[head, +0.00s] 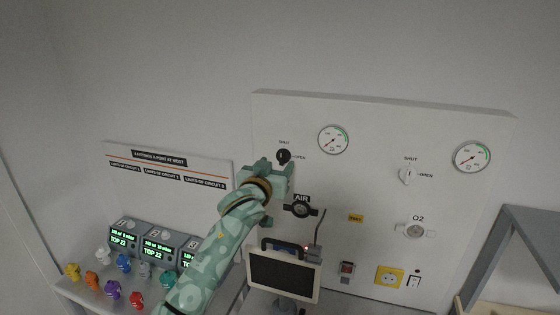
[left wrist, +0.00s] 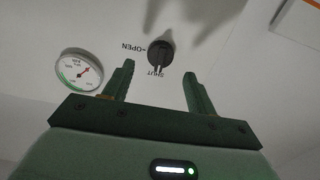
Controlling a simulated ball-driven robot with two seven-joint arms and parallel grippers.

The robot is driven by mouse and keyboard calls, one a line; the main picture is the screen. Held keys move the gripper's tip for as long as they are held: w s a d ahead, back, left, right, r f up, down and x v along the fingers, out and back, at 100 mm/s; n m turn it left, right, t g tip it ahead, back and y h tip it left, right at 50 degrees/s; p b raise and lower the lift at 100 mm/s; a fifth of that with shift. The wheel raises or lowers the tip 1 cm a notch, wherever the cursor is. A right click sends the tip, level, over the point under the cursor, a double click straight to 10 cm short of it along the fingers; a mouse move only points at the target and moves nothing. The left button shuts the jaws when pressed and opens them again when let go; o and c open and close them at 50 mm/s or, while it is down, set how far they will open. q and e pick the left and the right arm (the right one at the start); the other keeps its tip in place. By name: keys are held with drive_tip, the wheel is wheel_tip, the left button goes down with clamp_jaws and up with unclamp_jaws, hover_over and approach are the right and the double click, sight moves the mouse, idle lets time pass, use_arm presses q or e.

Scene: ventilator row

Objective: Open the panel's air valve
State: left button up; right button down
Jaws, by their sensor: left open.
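The air valve is a round black knob (head: 284,157) at the upper left of the white wall panel (head: 380,125), above the AIR label (head: 301,198). Its light pointer is turned to SHUT; OPEN is printed at its right. The knob also shows in the left wrist view (left wrist: 161,52), ahead of my fingers, its pointer toward the inverted SHUT print. My left gripper (head: 276,166) is just below the knob in the head view. In the left wrist view its two fingers (left wrist: 159,69) are apart with nothing between them, and the knob is beyond the tips. My right gripper is not in view.
A pressure gauge (head: 333,139) is right of the knob. A white O2 valve knob (head: 407,175) and a second gauge (head: 472,157) are farther right. A monitor (head: 284,272) stands below my arm.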

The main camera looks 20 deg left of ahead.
sight(281, 158)
use_arm(q)
drive_tip(key=w, duration=0.2)
drive_tip(key=shift+w+d, duration=0.1)
drive_tip(key=shift+w, duration=0.9)
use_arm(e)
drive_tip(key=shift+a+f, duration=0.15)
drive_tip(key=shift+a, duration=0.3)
use_arm(q)
drive_tip(key=c, duration=1)
drive_tip(key=shift+o, duration=0.2)
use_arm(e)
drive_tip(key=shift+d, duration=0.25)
